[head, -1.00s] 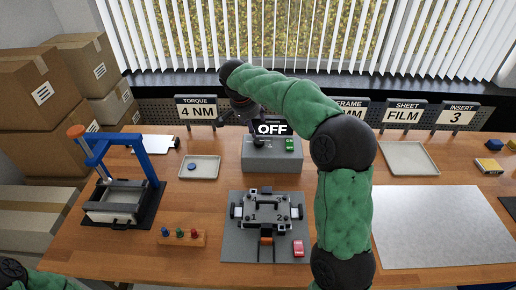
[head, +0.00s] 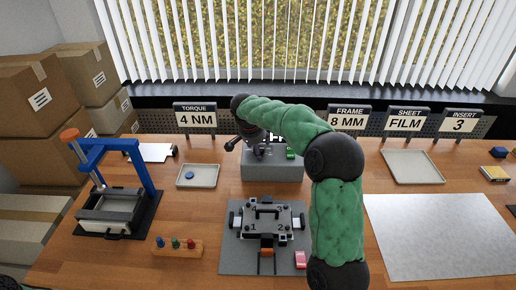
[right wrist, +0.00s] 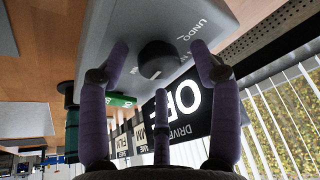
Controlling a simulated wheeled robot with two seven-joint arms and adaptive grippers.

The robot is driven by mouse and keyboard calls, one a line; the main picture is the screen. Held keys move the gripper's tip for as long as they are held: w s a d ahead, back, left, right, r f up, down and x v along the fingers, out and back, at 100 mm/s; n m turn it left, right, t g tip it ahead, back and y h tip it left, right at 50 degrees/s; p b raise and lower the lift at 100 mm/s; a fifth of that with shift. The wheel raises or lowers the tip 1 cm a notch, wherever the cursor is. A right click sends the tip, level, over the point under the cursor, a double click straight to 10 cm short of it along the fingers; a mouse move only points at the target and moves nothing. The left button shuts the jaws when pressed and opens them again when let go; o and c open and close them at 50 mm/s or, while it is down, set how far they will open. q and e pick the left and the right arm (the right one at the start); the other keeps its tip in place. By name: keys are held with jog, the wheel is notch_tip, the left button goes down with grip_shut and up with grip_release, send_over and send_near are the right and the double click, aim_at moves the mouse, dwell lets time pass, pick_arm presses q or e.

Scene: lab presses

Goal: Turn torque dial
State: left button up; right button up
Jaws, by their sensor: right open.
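The dark round dial (right wrist: 157,60) sits on the grey driver box (right wrist: 185,18), with "UNDO" lettering beside it. My right gripper (right wrist: 160,62) is open, its purple-grey fingers spread around the dial; I cannot tell whether they touch it. In the head view the right gripper (head: 250,148) is over the top of the grey driver box (head: 272,172), and the dial is hidden there. The black display (right wrist: 180,112) reads "OFF" upside down in the wrist view. A torque sign (head: 195,116) reads "4 NM". My left gripper is out of view.
A green block (head: 291,152) is at the box's right. A clamping fixture (head: 268,222) stands in front, with a red piece (head: 300,259). A blue-framed press (head: 120,190), a small tray (head: 197,184) and a peg rack (head: 177,253) are left. A pale sheet (head: 440,235) lies right.

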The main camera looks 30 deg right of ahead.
jog(key=c, duration=1.1)
jog(key=shift+r+n, duration=0.1)
jog(key=shift+n, duration=0.2)
jog(key=n+p, duration=0.1)
jog(key=n+t+p, duration=0.1)
jog(key=shift+s+d+r+n+y, duration=0.1)
jog(key=shift+d+r+n+y, duration=0.1)
jog(key=shift+n+y, duration=0.1)
jog(key=shift+n+t+y+p, duration=0.3)
jog(key=shift+n+p, duration=0.4)
jog(key=shift+n, duration=0.2)
jog(key=n+y+p, duration=0.1)
jog(key=n+p, duration=0.1)
jog(key=n+y+p, duration=0.1)
jog(key=n+p, duration=0.1)
jog(key=p, duration=0.1)
jog(key=n+p, duration=0.2)
jog(key=n, duration=0.1)
jog(key=shift+d+r+t+y+p, duration=0.1)
jog(key=shift+d+t+y+p, duration=0.2)
jog(key=shift+y+p, duration=0.1)
jog(key=n+p, duration=0.1)
jog(key=n, duration=0.1)
jog(key=shift+d+n+y, duration=0.1)
jog(key=shift+n+y, duration=0.3)
jog(key=shift+f+n+y, duration=0.2)
jog(key=shift+n+y, duration=0.3)
jog(key=shift+n, duration=0.9)
